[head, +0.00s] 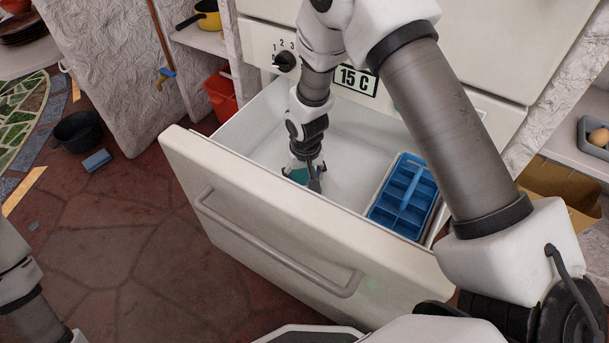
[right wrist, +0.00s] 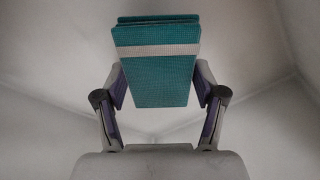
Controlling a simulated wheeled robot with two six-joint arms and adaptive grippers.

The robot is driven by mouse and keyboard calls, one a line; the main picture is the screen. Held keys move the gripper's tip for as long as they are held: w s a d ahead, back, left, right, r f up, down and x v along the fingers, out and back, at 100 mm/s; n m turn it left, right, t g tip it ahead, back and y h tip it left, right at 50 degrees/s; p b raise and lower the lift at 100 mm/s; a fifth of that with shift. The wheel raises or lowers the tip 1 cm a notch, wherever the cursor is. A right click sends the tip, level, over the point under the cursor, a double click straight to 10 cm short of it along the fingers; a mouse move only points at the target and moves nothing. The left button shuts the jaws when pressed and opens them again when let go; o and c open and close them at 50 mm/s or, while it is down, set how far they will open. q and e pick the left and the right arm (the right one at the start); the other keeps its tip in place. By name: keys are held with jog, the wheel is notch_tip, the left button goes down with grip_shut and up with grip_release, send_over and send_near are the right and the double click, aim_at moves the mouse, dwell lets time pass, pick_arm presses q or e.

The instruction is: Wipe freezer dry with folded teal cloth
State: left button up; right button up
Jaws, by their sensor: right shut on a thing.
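The freezer drawer (head: 250,215) is pulled open, with its white inside showing. My right gripper (head: 307,180) reaches down into the drawer, left of its middle. It is shut on the folded teal cloth (head: 297,175), which shows only in part in the head view. In the right wrist view the cloth (right wrist: 155,75) is upright between both fingers of the gripper (right wrist: 157,88), with a pale stripe across it. White drawer surfaces lie around it. I cannot tell whether the cloth touches the drawer floor. My left gripper is not in view; only part of my left arm shows.
A blue divided tray (head: 403,200) with a handle stands in the drawer's right end. A display (head: 357,80) reading 15 C and a numbered knob (head: 285,61) are above the drawer. A black pot (head: 78,131) and a blue block (head: 97,160) lie on the floor at left.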

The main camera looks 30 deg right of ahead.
jog(key=shift+r+p, duration=2.15)
jog(key=shift+r, duration=0.3)
